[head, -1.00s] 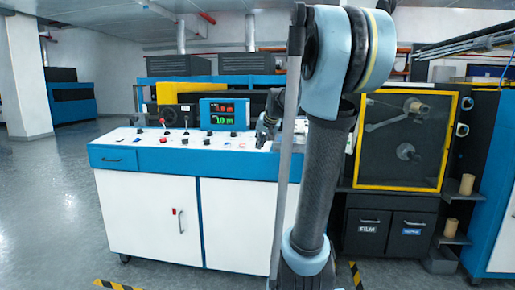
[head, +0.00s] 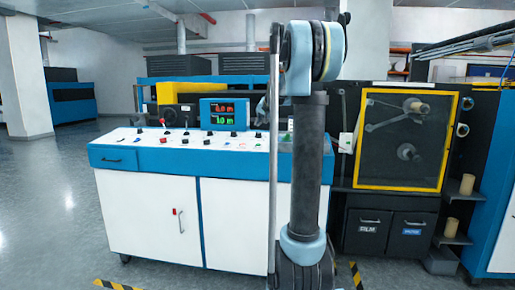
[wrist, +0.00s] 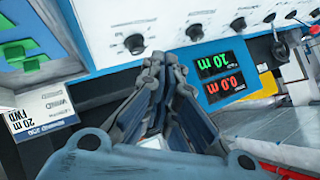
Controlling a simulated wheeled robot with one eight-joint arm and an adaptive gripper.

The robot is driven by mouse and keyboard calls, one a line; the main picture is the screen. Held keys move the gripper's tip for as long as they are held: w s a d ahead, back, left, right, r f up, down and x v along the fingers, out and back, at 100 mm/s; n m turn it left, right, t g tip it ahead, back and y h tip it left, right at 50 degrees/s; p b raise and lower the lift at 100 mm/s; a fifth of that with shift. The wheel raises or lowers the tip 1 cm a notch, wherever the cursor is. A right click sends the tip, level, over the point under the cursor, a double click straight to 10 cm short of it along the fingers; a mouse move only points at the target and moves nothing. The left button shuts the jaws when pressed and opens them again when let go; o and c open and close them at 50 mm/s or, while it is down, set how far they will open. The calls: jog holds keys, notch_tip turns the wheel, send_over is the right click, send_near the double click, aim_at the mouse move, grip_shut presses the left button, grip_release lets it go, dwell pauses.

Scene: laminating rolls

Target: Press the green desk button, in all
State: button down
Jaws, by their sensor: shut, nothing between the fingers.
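The white desk top (head: 140,135) with a blue front carries a row of small coloured buttons and knobs. In the head view my arm hides the gripper and the desk's right part. I cannot tell the fingertips' height above the desk.
A display with red and green digits (head: 224,112) stands at the back of the desk. It also shows in the wrist view (wrist: 220,77), near black knobs (wrist: 134,43). A label card (wrist: 42,112) lies at the left. A yellow-framed machine (head: 405,185) stands right of my arm.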

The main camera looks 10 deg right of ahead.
aim_at(258, 145)
jog(key=shift+f, duration=0.15)
jog(key=shift+w+d+f, duration=0.1)
jog(key=shift+w+f, duration=0.15)
jog(key=shift+f, duration=1.15)
jog(key=shift+w+d+f, duration=0.1)
jog(key=shift+w+f, duration=0.1)
jog(key=shift+f, duration=1.2)
jog(key=shift+w+d+f, duration=0.1)
jog(key=shift+w+f, duration=0.15)
jog(key=shift+f, duration=1.15)
